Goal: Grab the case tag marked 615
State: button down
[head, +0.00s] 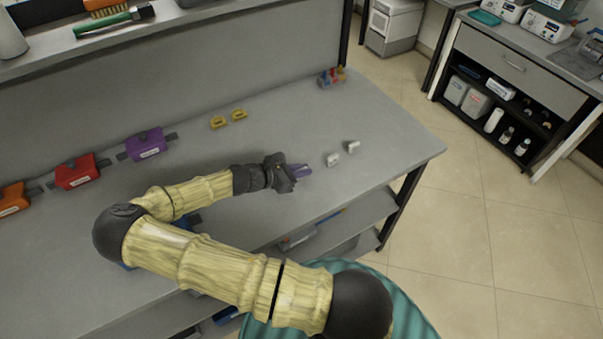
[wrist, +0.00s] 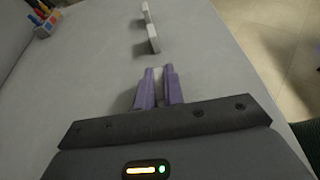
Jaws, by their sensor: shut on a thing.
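My gripper (head: 302,171) is low over the right part of the grey bench. Its two purple fingers (wrist: 158,86) are shut on a pale grey tag (wrist: 158,74), of which only a little shows between them. Any number on it cannot be read. Two similar pale tags stand on the bench beyond the fingertips: a nearer one (head: 332,159) and a farther one (head: 353,147). They also show in the wrist view, nearer (wrist: 153,40) and farther (wrist: 146,13). No marking on them is legible.
Two yellow pieces (head: 219,122) lie farther back. Labelled purple (head: 145,144), red (head: 77,171) and orange (head: 12,198) cases line the left side. A small holder with coloured items (head: 332,77) stands at the back right. The bench's right end is clear.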

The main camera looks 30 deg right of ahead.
notch_tip(320, 180, up, 9)
jog(key=shift+f+b, duration=0.15)
jog(key=shift+b, duration=0.45)
